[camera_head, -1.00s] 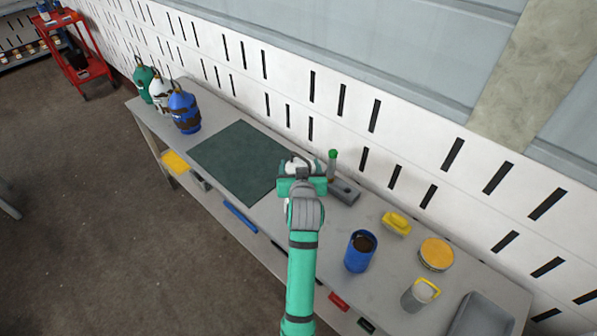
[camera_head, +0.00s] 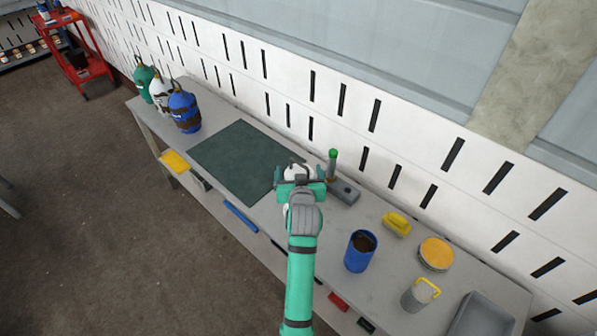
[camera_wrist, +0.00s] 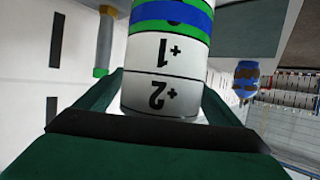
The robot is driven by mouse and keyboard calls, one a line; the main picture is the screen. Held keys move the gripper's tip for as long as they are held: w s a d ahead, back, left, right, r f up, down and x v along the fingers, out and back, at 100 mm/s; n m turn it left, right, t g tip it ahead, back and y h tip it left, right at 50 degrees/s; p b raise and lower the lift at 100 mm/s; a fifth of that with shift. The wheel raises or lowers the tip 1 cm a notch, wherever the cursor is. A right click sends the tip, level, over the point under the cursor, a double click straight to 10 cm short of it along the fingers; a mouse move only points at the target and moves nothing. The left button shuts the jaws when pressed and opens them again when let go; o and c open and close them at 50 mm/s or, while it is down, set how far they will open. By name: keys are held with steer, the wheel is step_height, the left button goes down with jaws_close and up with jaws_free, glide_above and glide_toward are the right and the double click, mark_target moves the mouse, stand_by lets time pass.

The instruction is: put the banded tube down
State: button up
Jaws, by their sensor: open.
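The banded tube (camera_wrist: 165,75) is white with a blue band, green bands and the marks +1 and +2. It fills the middle of the wrist view, and its far end runs out of the top of the picture. Its white top (camera_head: 297,171) shows between the fingers in the head view. My gripper (camera_head: 299,174) is open around the tube, beside the right edge of the dark green mat (camera_head: 238,158). In the wrist view the open fingers of my gripper (camera_wrist: 160,88) lie on either side of the tube. What is under the tube is hidden.
A green-topped post (camera_head: 332,162) stands close right of my gripper, by a grey block (camera_head: 344,191). Several canisters stand far left. The mat is clear.

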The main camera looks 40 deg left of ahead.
steer(key=v, duration=1.2)
stand_by(0.4)
